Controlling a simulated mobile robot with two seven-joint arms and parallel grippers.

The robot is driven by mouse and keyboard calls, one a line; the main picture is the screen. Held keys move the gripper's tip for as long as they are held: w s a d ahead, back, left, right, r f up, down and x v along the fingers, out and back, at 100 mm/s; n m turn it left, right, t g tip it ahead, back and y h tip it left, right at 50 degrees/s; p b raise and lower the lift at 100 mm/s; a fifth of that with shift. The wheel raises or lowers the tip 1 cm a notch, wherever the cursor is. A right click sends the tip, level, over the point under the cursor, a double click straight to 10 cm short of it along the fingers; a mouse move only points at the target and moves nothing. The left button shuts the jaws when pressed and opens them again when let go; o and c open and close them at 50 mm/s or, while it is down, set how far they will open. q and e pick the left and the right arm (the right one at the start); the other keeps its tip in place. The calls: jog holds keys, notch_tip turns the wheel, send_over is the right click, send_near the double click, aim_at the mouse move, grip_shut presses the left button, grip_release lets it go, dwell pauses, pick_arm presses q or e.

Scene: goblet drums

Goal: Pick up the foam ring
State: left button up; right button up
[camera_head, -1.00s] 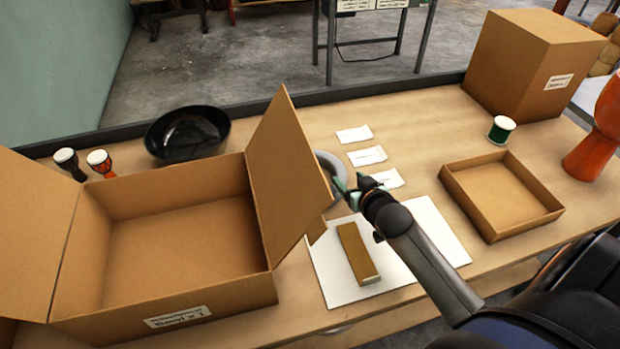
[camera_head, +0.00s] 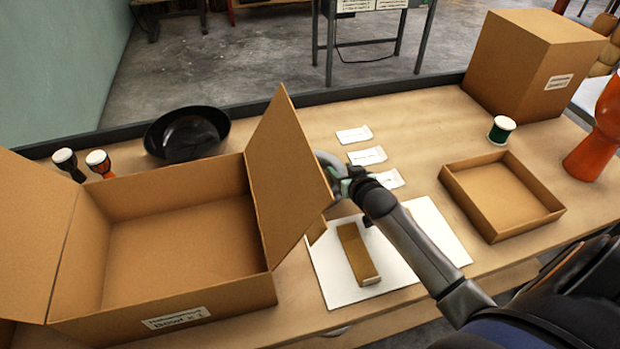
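The foam ring (camera_head: 329,160) is a light grey ring beside the raised right flap of the big open box. Only part of it shows; the flap and my gripper cover the rest. My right gripper (camera_head: 341,174), with green fingertips, is at the near right side of the ring. The fingertips overlap the ring's edge in this view, and I cannot tell whether they are closed on it. My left gripper is not in view.
The open cardboard box (camera_head: 180,245) has a tall flap (camera_head: 287,175) close to my gripper. A white board (camera_head: 330,275) bears a brown block (camera_head: 357,255). White packets (camera_head: 367,156) lie behind. A shallow tray (camera_head: 500,195) stands right, a black bowl (camera_head: 187,134) back left.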

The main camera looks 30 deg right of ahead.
grip_shut()
dwell(0.5)
